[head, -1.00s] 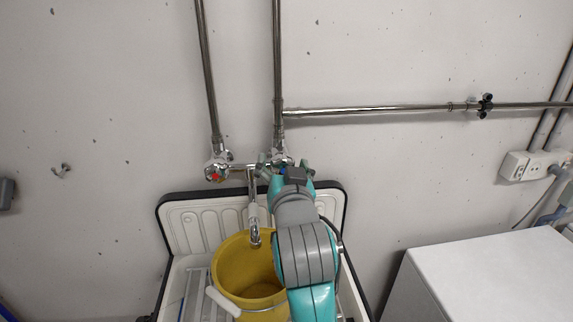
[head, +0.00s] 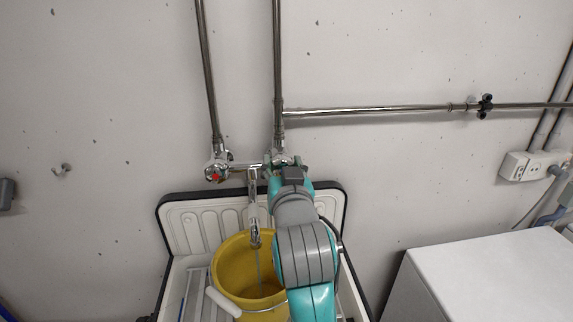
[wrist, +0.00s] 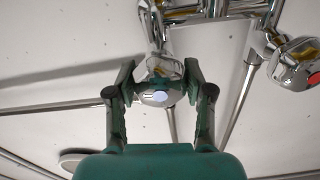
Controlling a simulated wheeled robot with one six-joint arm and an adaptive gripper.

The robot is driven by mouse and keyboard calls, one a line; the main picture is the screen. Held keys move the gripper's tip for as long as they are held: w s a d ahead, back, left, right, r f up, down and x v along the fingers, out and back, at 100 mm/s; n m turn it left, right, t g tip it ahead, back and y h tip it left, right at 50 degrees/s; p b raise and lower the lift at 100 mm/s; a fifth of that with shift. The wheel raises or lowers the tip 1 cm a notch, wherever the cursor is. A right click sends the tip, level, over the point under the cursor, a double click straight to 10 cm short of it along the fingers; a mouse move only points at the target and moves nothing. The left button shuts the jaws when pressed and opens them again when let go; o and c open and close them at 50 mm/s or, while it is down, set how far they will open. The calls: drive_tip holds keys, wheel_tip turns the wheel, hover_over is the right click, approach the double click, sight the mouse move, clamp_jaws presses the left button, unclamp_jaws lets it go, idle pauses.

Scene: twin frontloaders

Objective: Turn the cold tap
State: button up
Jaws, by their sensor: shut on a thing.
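The cold tap knob (wrist: 160,96), chrome with a pale blue centre, sits between the fingers of my gripper (wrist: 159,72) in the wrist view. The green fingers are shut on it from both sides. In the head view my gripper (head: 284,166) is at the right end of the mixer and hides most of the cold tap. The hot tap (head: 216,171), with a red mark, is to the left; it also shows in the wrist view (wrist: 300,66). A thin stream of water (head: 259,268) falls from the spout (head: 254,215) into the yellow bucket (head: 228,285).
The bucket stands in a white sink with a dark-edged raised back (head: 190,225). Metal pipes (head: 278,70) run up the wall and to the right. A white appliance (head: 480,275) stands at the right, below a wall socket (head: 530,166).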

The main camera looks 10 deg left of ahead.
drive_tip(key=n, duration=0.5)
drive_tip(key=shift+d, duration=0.1)
drive_tip(key=n, duration=0.5)
drive_tip(key=shift+d+n, duration=0.1)
drive_tip(key=shift+n, duration=0.2)
idle(0.3)
drive_tip(key=o, duration=1.2)
drive_tip(key=shift+w+d, duration=0.1)
drive_tip(key=shift+d, duration=0.05)
drive_tip(key=shift+s, duration=0.35)
drive_tip(key=v, duration=1.1)
drive_tip(key=shift+s+d+r, duration=0.1)
drive_tip(key=shift+s+r, duration=0.05)
